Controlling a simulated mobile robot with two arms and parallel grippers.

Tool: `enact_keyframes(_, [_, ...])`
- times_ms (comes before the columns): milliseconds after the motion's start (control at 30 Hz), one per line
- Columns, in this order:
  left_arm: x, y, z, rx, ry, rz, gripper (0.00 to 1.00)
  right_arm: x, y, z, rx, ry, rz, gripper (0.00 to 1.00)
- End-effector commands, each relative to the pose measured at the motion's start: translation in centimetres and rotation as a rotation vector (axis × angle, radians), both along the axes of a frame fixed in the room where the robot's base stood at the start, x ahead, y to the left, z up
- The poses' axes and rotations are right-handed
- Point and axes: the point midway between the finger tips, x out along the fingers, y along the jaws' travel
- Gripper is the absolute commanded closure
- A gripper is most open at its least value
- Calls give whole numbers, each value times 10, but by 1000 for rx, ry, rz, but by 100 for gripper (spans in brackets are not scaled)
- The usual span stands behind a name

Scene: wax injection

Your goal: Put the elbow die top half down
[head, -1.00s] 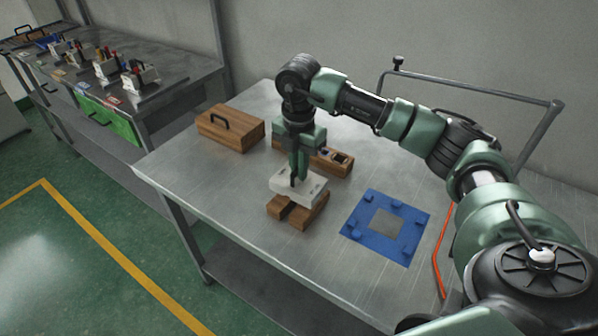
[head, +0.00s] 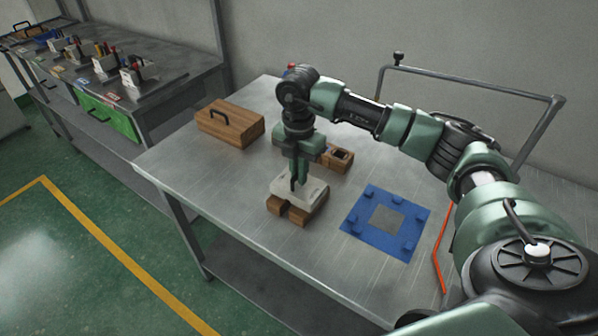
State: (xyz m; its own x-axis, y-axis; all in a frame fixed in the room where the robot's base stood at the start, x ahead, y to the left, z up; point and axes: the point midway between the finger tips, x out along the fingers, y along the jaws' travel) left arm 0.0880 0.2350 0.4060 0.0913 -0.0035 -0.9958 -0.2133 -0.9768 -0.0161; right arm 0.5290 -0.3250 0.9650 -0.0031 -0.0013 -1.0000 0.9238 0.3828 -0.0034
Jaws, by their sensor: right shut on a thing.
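The elbow die top half looks to be the pale white block (head: 313,193). My right gripper (head: 297,184) points down from above and is shut on it. The block is right over a brown wooden stand (head: 297,215) with a gap in its front; it appears to sit on it, but I cannot tell if its full weight rests there. The gripper hides part of the block's top. My left gripper is not in view.
A blue square frame (head: 411,230) with raised tabs lies to the right on the metal table (head: 235,205). A wooden box with a black handle (head: 245,128) stands at the back left. Another wooden block (head: 340,160) is behind my gripper. An orange cable (head: 437,262) lies at the right.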

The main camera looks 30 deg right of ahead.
Motion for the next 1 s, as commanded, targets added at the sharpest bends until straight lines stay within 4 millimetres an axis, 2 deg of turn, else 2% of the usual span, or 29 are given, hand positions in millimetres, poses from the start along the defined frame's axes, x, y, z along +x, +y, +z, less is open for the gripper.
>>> enact_keyframes(33, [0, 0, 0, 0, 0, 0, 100, 0, 0, 0, 0, 0, 0, 83])
enact_keyframes(100, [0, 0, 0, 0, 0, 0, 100, 0, 0, 0, 0, 0, 0, 69])
enact_keyframes(467, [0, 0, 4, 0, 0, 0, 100, 0, 0, 6, 0, -1, 0, 69])
enact_keyframes(567, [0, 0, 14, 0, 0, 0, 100, 1, 0, 19, 1, -2, 0, 69])
enact_keyframes(600, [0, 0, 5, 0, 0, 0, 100, 1, 0, 20, 1, -5, 0, 69])
enact_keyframes(667, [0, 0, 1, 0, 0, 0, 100, 2, 0, 31, 1, -7, 0, 69])
enact_keyframes(1000, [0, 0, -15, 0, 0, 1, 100, 2, 0, 106, 1, -6, 0, 69])
